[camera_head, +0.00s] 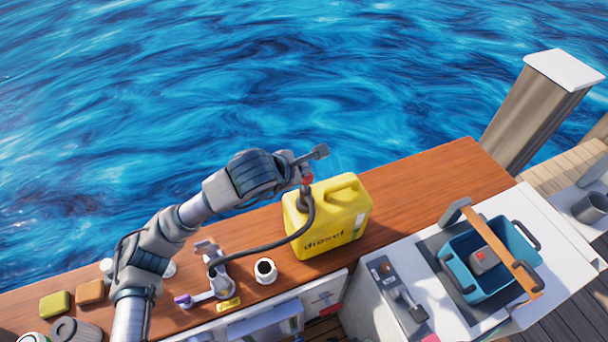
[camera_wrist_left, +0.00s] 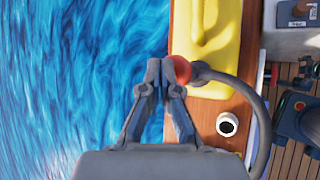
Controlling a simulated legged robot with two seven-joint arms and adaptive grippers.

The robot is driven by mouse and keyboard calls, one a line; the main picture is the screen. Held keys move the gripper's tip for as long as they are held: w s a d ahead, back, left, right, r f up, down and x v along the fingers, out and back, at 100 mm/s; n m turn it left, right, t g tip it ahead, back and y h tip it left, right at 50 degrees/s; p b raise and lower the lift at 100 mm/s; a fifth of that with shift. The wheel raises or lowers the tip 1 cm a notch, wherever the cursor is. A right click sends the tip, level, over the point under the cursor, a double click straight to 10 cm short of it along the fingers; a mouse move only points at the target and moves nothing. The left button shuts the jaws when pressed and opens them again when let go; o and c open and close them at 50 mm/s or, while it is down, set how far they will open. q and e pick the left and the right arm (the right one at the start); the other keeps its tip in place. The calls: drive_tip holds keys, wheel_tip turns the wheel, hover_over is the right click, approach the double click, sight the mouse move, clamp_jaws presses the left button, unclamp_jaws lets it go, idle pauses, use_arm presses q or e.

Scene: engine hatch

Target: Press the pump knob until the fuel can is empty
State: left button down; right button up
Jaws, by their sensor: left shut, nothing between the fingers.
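The yellow fuel can (camera_head: 328,222), marked "diesel", stands upright on the wooden counter; part of it shows in the wrist view (camera_wrist_left: 205,40). The red pump knob (camera_head: 308,180) is at the can's left end, where a dark hose (camera_head: 290,240) joins. My left gripper (camera_head: 313,157) is shut and empty, just above the knob. In the wrist view its closed fingertips (camera_wrist_left: 166,70) partly cover the red knob (camera_wrist_left: 181,69). I cannot tell whether they touch it. The fuel level is hidden. My right gripper is not in view.
The hose runs to a grey fitting (camera_head: 213,270). A white cup (camera_head: 265,270) stands in front of the can. A blue crate (camera_head: 470,289) with an orange-brown handle is at right. Sponges (camera_head: 55,304) lie at left. Water lies beyond the wooden counter (camera_head: 415,185), which is clear right of the can.

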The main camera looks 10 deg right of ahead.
sight(305, 178)
use_arm(q)
drive_tip(key=shift+d+f, duration=0.15)
drive_tip(key=shift+d, duration=0.15)
drive_tip(key=shift+a+f+b, duration=0.15)
drive_tip(key=shift+f+b, duration=0.05)
drive_tip(key=shift+b, duration=0.15)
drive_tip(key=shift+f+b, duration=1.05)
drive_tip(key=shift+f, duration=0.3)
idle(1.0)
drive_tip(key=shift+r, duration=0.15)
drive_tip(key=shift+d+r+p, duration=0.2)
drive_tip(key=shift+r+p, duration=0.8)
drive_tip(key=shift+r, duration=1)
drive_tip(key=shift+r, duration=0.1)
drive_tip(key=shift+r+p, duration=1.35)
drive_tip(key=shift+r, duration=1.1)
